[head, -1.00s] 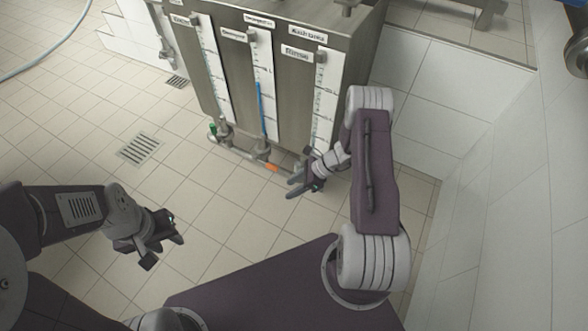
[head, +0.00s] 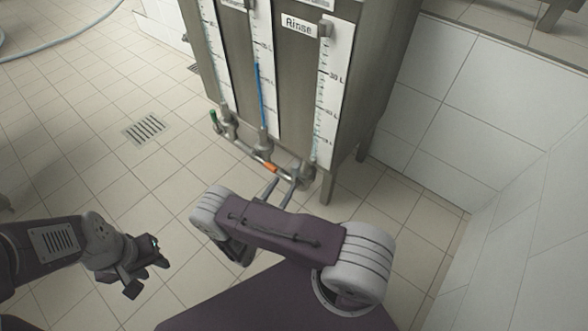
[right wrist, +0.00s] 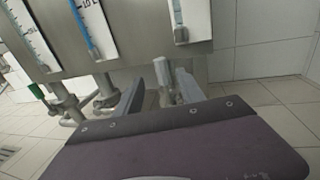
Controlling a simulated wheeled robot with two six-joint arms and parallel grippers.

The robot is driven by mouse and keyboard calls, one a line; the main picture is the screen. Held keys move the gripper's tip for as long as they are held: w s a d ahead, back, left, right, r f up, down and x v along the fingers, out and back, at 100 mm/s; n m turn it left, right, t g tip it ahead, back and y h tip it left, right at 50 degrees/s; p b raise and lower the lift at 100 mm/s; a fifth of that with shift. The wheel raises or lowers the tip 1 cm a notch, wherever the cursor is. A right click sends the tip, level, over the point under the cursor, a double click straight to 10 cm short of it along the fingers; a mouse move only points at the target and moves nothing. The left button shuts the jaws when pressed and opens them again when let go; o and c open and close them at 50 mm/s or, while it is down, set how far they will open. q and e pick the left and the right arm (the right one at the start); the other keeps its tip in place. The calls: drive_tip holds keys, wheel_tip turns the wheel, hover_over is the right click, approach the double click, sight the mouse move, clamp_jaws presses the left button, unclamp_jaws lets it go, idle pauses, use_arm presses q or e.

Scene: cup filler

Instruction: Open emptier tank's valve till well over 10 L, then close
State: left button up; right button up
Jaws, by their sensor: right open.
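The steel tank unit (head: 290,70) stands at the back with upright gauges. The middle gauge (head: 262,80) holds a bright blue column; it also shows in the right wrist view (right wrist: 88,25). The right gauge (head: 331,95) sits beside a "Rinse" label (head: 299,24); its level is hard to read. Below the gauges run pipe fittings, with a green handle (head: 213,117) at left and an orange piece (head: 271,168) near the middle. My right gripper (head: 283,187) is open and empty, its fingers just in front of the right-hand fittings (head: 302,174). My left gripper (head: 148,272) is open, empty, over the floor.
A floor drain (head: 144,129) lies left of the tanks. A tank leg (head: 326,187) stands right of the fittings. A white tiled wall (head: 430,85) closes the right side. A hose (head: 70,45) lies at the upper left.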

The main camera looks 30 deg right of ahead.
sight(294, 171)
drive_tip(key=b+x, duration=0.4)
drive_tip(key=x, duration=0.4)
drive_tip(key=shift+w+d+f, duration=0.1)
drive_tip(key=shift+d+f, duration=0.1)
drive_tip(key=shift+w+d+r, duration=0.15)
drive_tip(key=shift+w+d, duration=0.05)
drive_tip(key=shift+d, duration=0.1)
clamp_jaws()
idle(0.8)
